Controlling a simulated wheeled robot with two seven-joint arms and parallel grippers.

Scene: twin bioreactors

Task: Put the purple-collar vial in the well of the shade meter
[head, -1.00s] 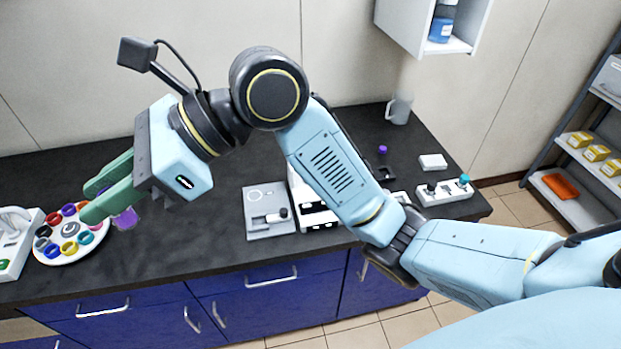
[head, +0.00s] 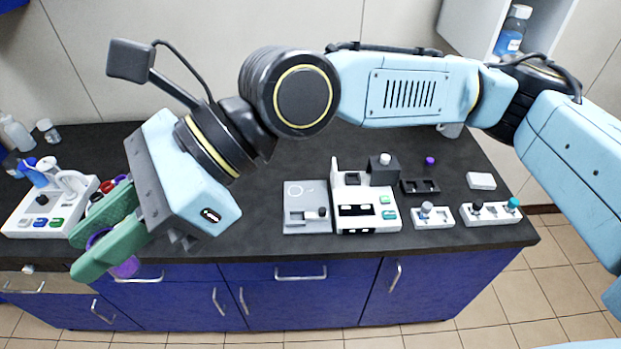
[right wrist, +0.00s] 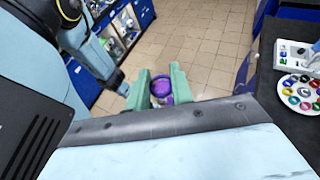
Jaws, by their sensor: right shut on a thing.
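The purple-collar vial (head: 126,267) is between the green fingers of my right gripper (head: 98,240), at the lower left of the head view. The gripper is shut on it, and the fingers hide part of it. In the right wrist view the purple vial (right wrist: 162,86) shows between the two fingertips (right wrist: 161,90), with floor tiles beyond. The white instrument (head: 366,218) with a dark display and green buttons looks like the shade meter. It stands on the counter, well right of the gripper; I cannot make out its well. My left gripper is not in view.
A grey plate (head: 307,222) with a small knob adjoins the instrument. Right of it are a dark two-hole holder (head: 420,187), small knob boxes (head: 434,217) and a white block (head: 481,180). A white carousel (right wrist: 300,93) holds coloured vials. Dark counter (head: 260,190) lies clear left of the plate.

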